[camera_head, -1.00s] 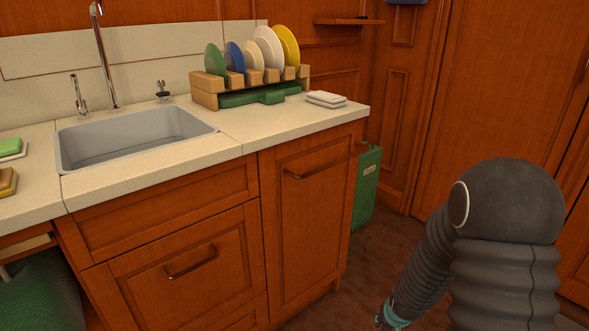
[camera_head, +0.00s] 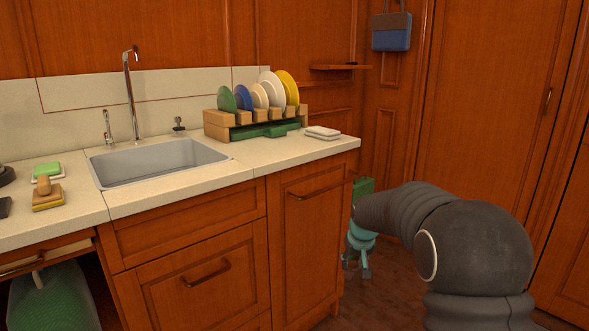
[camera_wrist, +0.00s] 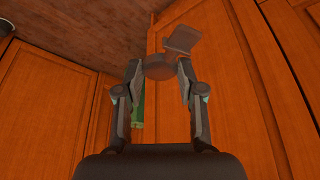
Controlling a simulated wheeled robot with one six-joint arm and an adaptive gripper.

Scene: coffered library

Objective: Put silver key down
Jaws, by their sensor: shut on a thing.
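My gripper (camera_head: 358,266) hangs at the end of my arm, in front of the green bin and right of the counter's end cabinet. In the wrist view my gripper (camera_wrist: 160,72) is shut on the silver key (camera_wrist: 158,67). The key looks dull grey-brown in the shade, with a round part between the fingertips and a squarish part sticking out to the upper right. The key cannot be made out in the head view.
The counter (camera_head: 255,155) holds a sink (camera_head: 160,162), a rack of plates (camera_head: 222,122), folded white cloths (camera_head: 322,132) and sponges (camera_head: 47,195). A green bin (camera_head: 363,187) stands partly hidden behind my arm. A small wall shelf (camera_head: 335,67) and a blue-grey wall holder (camera_head: 391,32) are beyond.

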